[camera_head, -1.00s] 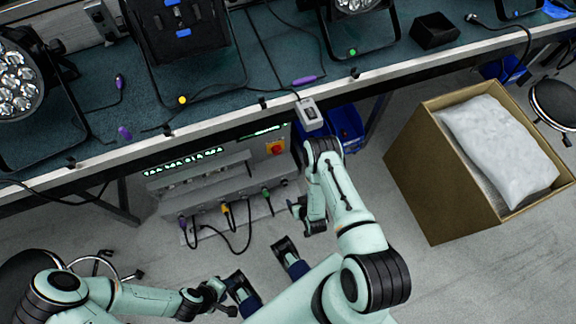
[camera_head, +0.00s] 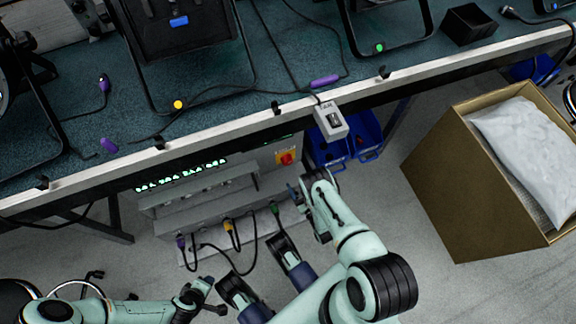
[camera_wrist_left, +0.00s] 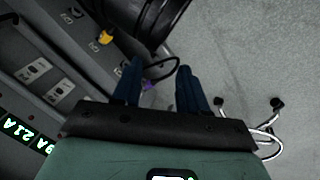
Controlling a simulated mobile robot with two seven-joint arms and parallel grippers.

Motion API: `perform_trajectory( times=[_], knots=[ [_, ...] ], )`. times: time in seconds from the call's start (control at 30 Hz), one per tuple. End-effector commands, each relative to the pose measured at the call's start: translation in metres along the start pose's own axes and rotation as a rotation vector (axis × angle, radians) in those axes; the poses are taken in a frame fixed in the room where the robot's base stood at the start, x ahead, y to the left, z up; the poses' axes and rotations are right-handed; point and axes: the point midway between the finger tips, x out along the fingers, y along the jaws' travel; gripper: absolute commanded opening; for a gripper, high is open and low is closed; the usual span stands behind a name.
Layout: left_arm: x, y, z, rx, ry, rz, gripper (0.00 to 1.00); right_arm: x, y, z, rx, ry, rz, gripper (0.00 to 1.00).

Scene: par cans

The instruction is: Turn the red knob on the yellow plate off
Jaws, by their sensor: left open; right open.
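The red knob (camera_head: 287,158) sits on a yellow plate (camera_head: 279,156), on the grey power panel (camera_head: 215,195) below the bench edge. In the head view my right gripper (camera_head: 260,270) is open and empty, low in the picture below the knob and apart from it. Part of my right arm rises just right below the plate but leaves the knob visible. My left arm comes in at lower left. The left wrist view shows my left gripper (camera_wrist_left: 159,70) open, with nothing between its blue fingers; the panel is on its left. The knob is not visible there.
Cables hang from the panel's purple, yellow and green plugs (camera_head: 229,228). A small grey box (camera_head: 331,119) hangs at the bench edge (camera_head: 225,131), near blue bins (camera_head: 366,133). A cardboard box (camera_head: 455,185) with a white bag stands at right. Chair legs (camera_wrist_left: 272,143) lie near my left gripper.

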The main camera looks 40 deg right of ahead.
Motion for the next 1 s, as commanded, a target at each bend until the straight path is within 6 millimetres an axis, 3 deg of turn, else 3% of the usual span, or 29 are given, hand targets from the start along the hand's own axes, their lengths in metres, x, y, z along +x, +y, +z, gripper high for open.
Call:
perform_trajectory(
  times=[0.03, 0.13, 0.3, 0.5, 0.93, 0.97, 1.0],
  knots=[
    [0.012, -0.004, -0.009, -0.003, 0.025, -0.003, 0.43, 0.009, -0.001, 0.004, -0.001, 0.001, 0.000, 0.75],
    [0.022, -0.008, -0.026, -0.006, 0.074, -0.007, 0.43, 0.024, -0.001, 0.002, -0.001, 0.003, 0.001, 0.75],
    [0.032, -0.023, -0.001, -0.021, -0.001, -0.033, 0.43, 0.060, 0.000, 0.000, -0.001, 0.004, 0.002, 0.75],
    [0.041, -0.034, 0.015, -0.034, -0.052, -0.054, 0.43, 0.087, 0.000, 0.000, 0.000, 0.002, 0.001, 0.75],
    [0.043, -0.039, 0.021, -0.040, -0.070, -0.063, 0.43, 0.097, 0.000, -0.001, 0.000, 0.000, 0.001, 0.75],
    [0.043, -0.039, 0.021, -0.040, -0.070, -0.063, 0.43, 0.097, 0.000, -0.001, 0.000, 0.000, 0.001, 0.68],
    [0.043, -0.039, 0.021, -0.040, -0.070, -0.063, 0.43, 0.097, 0.000, -0.001, 0.000, 0.000, 0.001, 0.55]
  ],
)
